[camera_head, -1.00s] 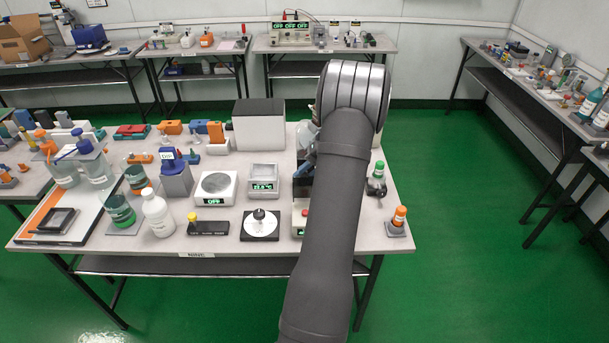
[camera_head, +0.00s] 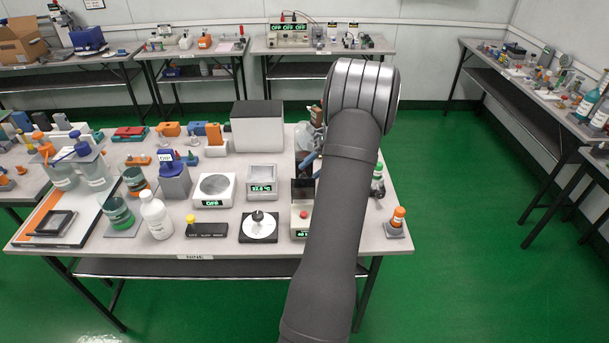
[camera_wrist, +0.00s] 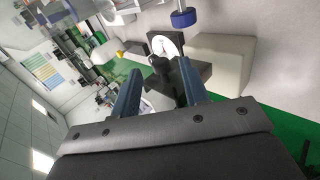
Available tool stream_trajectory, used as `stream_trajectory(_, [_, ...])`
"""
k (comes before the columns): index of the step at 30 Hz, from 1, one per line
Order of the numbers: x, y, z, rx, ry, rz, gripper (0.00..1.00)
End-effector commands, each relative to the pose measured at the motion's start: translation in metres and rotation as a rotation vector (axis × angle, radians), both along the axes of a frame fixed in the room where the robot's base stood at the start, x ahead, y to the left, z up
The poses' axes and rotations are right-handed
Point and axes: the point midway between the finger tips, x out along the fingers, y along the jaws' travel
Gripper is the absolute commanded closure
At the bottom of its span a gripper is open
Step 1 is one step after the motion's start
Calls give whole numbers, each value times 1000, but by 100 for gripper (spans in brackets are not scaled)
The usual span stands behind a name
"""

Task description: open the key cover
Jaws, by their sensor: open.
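I cannot make out for certain which part is the key cover. A likely device is the small pale box (camera_head: 300,222) with a green display and a red knob (camera_head: 303,214), on the right of the near table, partly hidden by my arm. A dark panel (camera_head: 302,188) stands upright behind the knob. My gripper (camera_wrist: 158,68) is open, its two blue fingers apart with nothing visibly held. In the head view, only a little blue of it shows behind the box, beside my arm. In the wrist view, a dark knob and a white disc (camera_wrist: 166,44) appear beyond the fingertips.
A dial on a black base (camera_head: 259,233) stands left of the box, with a temperature display unit (camera_head: 262,182) behind. A large white block (camera_head: 257,127) stands at the back. A green-capped bottle (camera_head: 377,180) and an orange-topped item (camera_head: 397,218) stand right of my arm.

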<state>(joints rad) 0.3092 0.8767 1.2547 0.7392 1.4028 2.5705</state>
Motion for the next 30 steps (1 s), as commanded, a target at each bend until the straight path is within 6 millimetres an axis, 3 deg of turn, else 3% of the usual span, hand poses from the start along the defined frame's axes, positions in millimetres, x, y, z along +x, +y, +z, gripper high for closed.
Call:
stream_trajectory(9, [3, -58, 56, -2, -1, -3, 59])
stream_trajectory(15, [4, -81, 80, -1, -1, -2, 59])
stream_trajectory(30, [4, -92, 91, -1, 1, -1, 59])
